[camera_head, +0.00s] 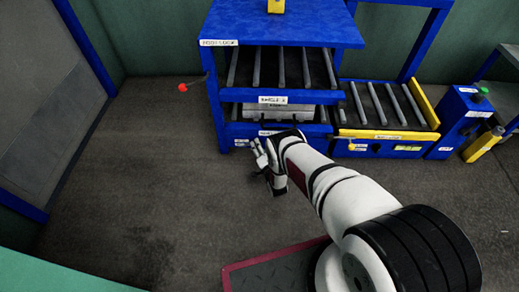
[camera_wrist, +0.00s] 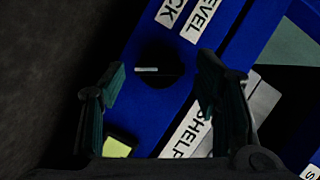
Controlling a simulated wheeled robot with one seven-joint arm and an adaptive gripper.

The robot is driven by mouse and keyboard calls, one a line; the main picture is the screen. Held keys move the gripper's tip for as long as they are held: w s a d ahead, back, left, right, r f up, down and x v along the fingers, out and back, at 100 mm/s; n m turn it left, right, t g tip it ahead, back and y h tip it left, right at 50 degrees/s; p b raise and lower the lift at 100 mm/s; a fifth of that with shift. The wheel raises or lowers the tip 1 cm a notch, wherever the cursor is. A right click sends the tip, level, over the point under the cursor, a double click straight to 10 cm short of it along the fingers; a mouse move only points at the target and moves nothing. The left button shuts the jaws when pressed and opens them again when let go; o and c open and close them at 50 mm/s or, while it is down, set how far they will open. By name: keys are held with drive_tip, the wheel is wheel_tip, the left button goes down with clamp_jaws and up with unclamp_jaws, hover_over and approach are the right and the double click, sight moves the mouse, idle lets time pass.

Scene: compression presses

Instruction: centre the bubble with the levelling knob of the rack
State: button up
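In the wrist view a round black knob (camera_wrist: 157,66) with a pale bar mark sits on the blue rack front (camera_wrist: 210,55), close to a label reading "LEVEL" and "CK". My gripper (camera_head: 268,163) is open, its two dark fingers on either side of the knob in the wrist view, with visible gaps. I cannot tell the depth between fingertips and knob. A yellow-green patch (camera_wrist: 118,147), perhaps the level vial, shows low in the wrist view, partly cut off by my gripper; no bubble is readable. In the head view my gripper is at the front of the blue rack (camera_head: 285,96).
A "SHELF" label (camera_wrist: 187,135) is right of the knob. In the head view a red ball-ended lever (camera_head: 183,87) sticks out left of the rack. A yellow-edged roller table (camera_head: 385,133) and a blue post with a green button (camera_head: 480,92) stand right. Floor at left is clear.

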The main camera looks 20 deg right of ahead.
drive_tip(key=shift+s, duration=0.1)
drive_tip(key=s+r, duration=0.2)
drive_tip(key=s, duration=0.9)
drive_tip(key=shift+s+d, duration=0.15)
drive_tip(key=shift+s, duration=0.2)
drive_tip(key=shift+r, duration=0.1)
